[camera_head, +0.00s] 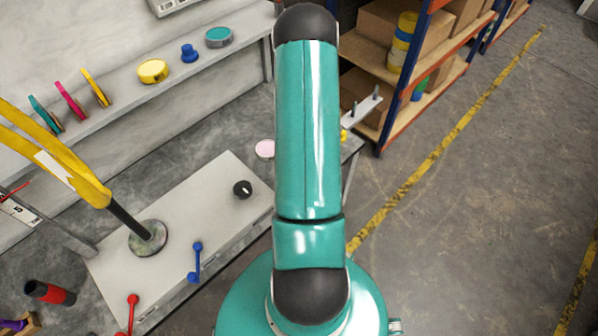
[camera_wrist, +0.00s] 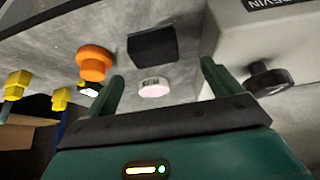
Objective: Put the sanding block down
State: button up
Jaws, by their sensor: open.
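A dark, flat-sided block (camera_wrist: 152,45), which looks like the sanding block, rests on the grey surface (camera_wrist: 190,84) in the wrist view. My gripper (camera_wrist: 161,72) is open, with one green finger on each side of the picture's middle. The block appears beyond the fingertips, between them and apart from both. Nothing is held. A pale pink and white disc (camera_wrist: 154,87) shows between the fingers, nearer than the block. In the head view my arm hides the gripper and the block.
An orange round piece (camera_wrist: 94,62) stands left of the block. A grey box with a black knob (camera_wrist: 268,80) is close to the right finger.

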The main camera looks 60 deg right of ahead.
jog(key=d+v, duration=0.1)
jog(key=v, duration=0.6)
jog(key=w+a+r+h, duration=0.1)
jog(key=w+a+r, duration=0.25)
jog(key=r, duration=0.45)
jog(key=w+a+r+h, duration=0.1)
jog(key=w+a+r, duration=0.1)
jog(key=w+r, duration=0.45)
jog(key=w+a+r+h, duration=0.1)
jog(key=w+a+r, duration=0.15)
jog(key=r, duration=0.65)
jog(key=s+a+r+n+y, duration=0.1)
jog(key=s+a+r, duration=0.2)
jog(key=a, duration=0.6)
jog(key=s+a+r+y, duration=0.2)
jog(key=s+a+r, duration=0.1)
jog(key=a+r, duration=0.4)
jog(key=s+a+r+n+y, duration=0.1)
jog(key=a+r, duration=0.4)
jog(key=a, duration=0.5)
jog(key=shift+s+a+r+n, duration=0.3)
jog(key=shift+s+a, duration=0.1)
jog(key=shift+s, duration=0.5)
jog(key=shift+d, duration=0.1)
